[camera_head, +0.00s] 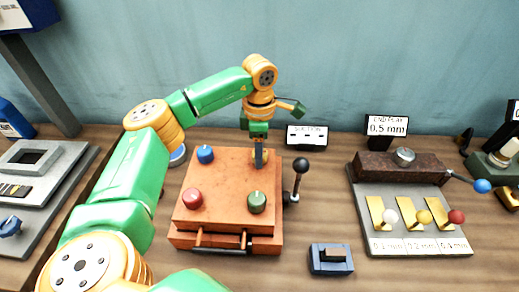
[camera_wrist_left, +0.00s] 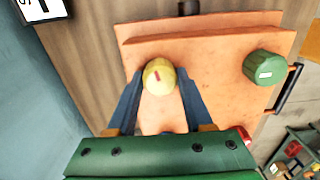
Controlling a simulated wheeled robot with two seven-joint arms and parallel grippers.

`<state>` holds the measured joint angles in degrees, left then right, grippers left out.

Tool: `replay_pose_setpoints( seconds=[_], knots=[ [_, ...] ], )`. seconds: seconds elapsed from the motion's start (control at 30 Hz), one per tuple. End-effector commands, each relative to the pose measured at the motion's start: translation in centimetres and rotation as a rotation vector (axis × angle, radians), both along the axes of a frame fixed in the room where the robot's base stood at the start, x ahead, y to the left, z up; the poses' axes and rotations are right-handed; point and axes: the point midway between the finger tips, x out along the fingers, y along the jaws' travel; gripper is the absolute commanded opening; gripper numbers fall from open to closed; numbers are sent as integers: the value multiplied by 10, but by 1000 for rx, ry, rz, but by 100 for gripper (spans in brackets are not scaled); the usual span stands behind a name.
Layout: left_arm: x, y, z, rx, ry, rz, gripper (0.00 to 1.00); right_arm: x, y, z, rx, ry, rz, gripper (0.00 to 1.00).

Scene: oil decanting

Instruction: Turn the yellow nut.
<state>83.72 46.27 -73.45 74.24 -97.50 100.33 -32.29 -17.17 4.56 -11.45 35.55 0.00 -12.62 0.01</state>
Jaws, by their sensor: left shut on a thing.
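The orange-brown box (camera_head: 228,185) stands on the bench with knob-like nuts on its top: blue (camera_head: 205,154), red (camera_head: 193,198) and green (camera_head: 257,202). The yellow nut (camera_wrist_left: 158,77) has a red mark on its top and sits near an edge of the box top. In the head view my left gripper (camera_head: 260,160) points down at the box's back right corner and mostly hides the yellow nut. In the left wrist view the left gripper (camera_wrist_left: 160,92) has its two blue fingers on either side of the yellow nut, shut on it. The green nut also shows there (camera_wrist_left: 265,67). My right gripper is out of view.
A lever with a dark ball (camera_head: 301,166) rises at the box's right side. A small blue block device (camera_head: 331,259) lies in front right. A gauge fixture (camera_head: 410,215) with coloured balls stands further right. A small sign (camera_head: 307,135) stands behind the box.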

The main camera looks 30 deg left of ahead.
Motion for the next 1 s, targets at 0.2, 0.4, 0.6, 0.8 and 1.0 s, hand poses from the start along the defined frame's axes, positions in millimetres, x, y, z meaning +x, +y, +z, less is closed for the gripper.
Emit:
replay_pose_setpoints(
  seconds=[0.2, 0.4, 0.6, 0.8, 1.0],
  knots=[
    [0, 0, 1, 1, -3, 201, 0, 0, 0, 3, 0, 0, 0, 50],
    [0, 0, 1, 1, -3, 391, 0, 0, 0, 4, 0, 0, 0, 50],
    [0, 0, 1, 1, -2, 581, 0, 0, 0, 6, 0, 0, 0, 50],
    [0, 0, 2, 0, -3, 772, 0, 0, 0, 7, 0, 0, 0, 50],
    [0, 0, 2, 1, -3, 958, 0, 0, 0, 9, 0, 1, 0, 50]
  ],
)
